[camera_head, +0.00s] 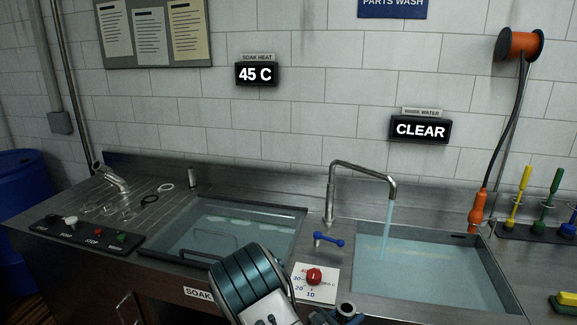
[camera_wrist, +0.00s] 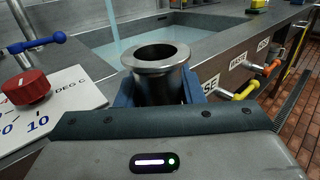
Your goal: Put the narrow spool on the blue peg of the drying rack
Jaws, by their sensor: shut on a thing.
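A steel spool (camera_wrist: 158,68) with a wide round top flange stands upright between the blue fingers of my gripper (camera_wrist: 158,95) in the wrist view. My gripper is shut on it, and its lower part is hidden. In the head view the spool (camera_head: 347,308) shows at the bottom edge, with my gripper (camera_head: 338,317) partly cut off. At the right edge a dark rack (camera_head: 515,236) bears slanted yellow, green and blue pieces; I cannot tell whether they are pegs or tool handles. The blue piece (camera_head: 570,226) is cut by the frame edge. The spool is well apart from this rack.
A running tap (camera_head: 362,172) stands above the right basin (camera_head: 430,270). A red dial (camera_head: 314,276) and blue lever (camera_head: 328,240) sit between the basins. A small steel cylinder (camera_head: 193,178) stands at the back left. Yellow (camera_wrist: 247,88) and orange (camera_wrist: 272,67) valve handles project from the front.

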